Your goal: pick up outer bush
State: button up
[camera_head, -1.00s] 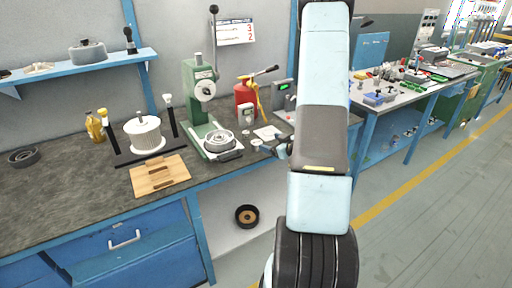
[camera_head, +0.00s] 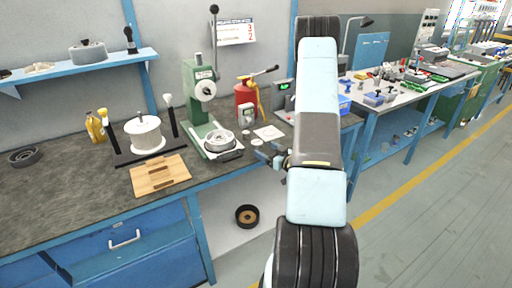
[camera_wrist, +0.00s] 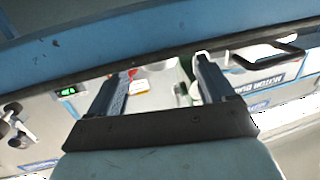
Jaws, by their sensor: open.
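I cannot tell for sure which part is the outer bush. A small pale round piece (camera_head: 257,142) lies near the front edge of the bench, just behind my gripper; it is too small to identify. A black ring with a brown centre (camera_head: 247,216) sits on the lower shelf, and a dark ring (camera_head: 24,156) lies at the bench's left end. My gripper (camera_head: 264,154) is at the bench's front edge, right of the green press. In the wrist view my gripper (camera_wrist: 165,68) has its two fingers wide apart with nothing between them.
The green press (camera_head: 199,95) holds a metal ringed part (camera_head: 219,141) on its base. The bench edge (camera_wrist: 160,47) crosses the wrist view close ahead.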

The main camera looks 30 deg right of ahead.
aim_at(261, 145)
jog(key=shift+r+x, duration=0.15)
jog(key=shift+x, duration=1.5)
jog(key=shift+r+x, duration=0.15)
jog(key=shift+x, duration=1.5)
jog(key=shift+d, duration=0.15)
jog(key=shift+c, duration=0.4)
jog(key=c, duration=1.1)
jog(key=shift+r, duration=0.1)
